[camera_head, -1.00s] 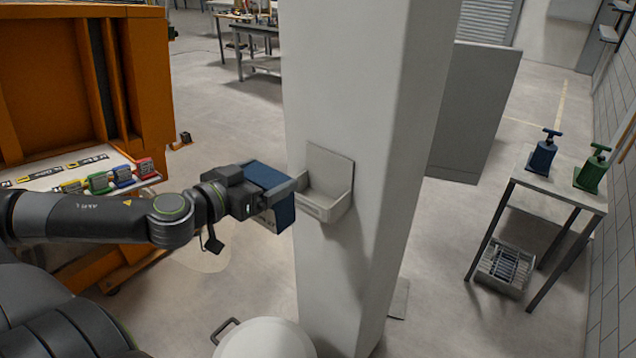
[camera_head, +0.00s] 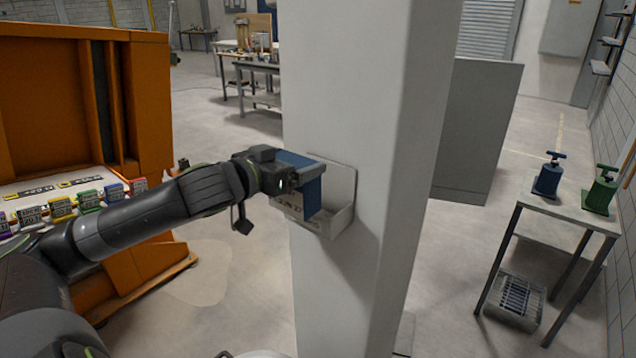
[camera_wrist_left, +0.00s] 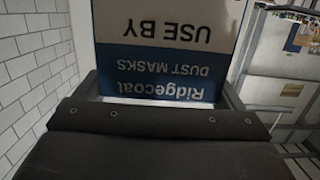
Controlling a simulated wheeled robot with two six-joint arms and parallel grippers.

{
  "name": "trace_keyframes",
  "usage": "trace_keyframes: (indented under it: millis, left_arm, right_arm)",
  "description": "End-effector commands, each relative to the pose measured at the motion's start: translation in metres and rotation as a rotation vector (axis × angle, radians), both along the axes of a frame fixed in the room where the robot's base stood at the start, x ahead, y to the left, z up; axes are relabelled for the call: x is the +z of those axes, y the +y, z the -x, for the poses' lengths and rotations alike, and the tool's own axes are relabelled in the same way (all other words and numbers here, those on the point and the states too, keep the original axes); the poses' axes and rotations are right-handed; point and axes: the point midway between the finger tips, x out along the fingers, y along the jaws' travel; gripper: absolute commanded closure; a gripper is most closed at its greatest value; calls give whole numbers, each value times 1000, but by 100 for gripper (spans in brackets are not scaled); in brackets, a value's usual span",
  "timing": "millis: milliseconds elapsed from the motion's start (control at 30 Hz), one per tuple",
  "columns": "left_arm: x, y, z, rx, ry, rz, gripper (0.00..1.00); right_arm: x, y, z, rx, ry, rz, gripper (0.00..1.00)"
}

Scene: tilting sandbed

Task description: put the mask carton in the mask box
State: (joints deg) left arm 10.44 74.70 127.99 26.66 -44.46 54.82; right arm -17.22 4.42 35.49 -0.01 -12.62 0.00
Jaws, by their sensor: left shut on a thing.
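The mask carton is blue and white; its label reads "Ridgecoat DUST MASKS" upside down in the left wrist view (camera_wrist_left: 170,62). My left gripper (camera_head: 296,176) is shut on the carton (camera_head: 312,197), with a finger on either side of it. The mask box (camera_head: 333,222) is a pale open-topped holder with a tall back plate, fixed to the pillar. In the head view the carton is at the box's opening, overlapping its left part. I cannot tell how far its lower end is inside. My right gripper is not in view.
The white pillar (camera_head: 352,90) stands right behind the box. An orange cabinet (camera_head: 150,110) with a row of coloured labelled items is at left. A table (camera_head: 560,208) with a blue and a green device stands at right. Open floor lies between.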

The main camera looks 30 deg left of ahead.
Motion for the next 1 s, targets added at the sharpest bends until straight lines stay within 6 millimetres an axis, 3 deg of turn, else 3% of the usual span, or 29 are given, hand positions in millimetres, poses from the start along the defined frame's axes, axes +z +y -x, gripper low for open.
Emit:
trace_keyframes:
  millis: [567,700,867,1000]
  left_arm:
    - [3,-9,-75,-5,2,6,50]
    - [-21,-8,-75,-5,7,1,50]
    - [-33,-8,-75,-5,4,-1,50]
    - [-54,-8,-75,-4,7,3,50]
  right_arm:
    - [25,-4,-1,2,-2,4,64]
    - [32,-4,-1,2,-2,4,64]
    - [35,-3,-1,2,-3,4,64]
    - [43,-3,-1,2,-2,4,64]
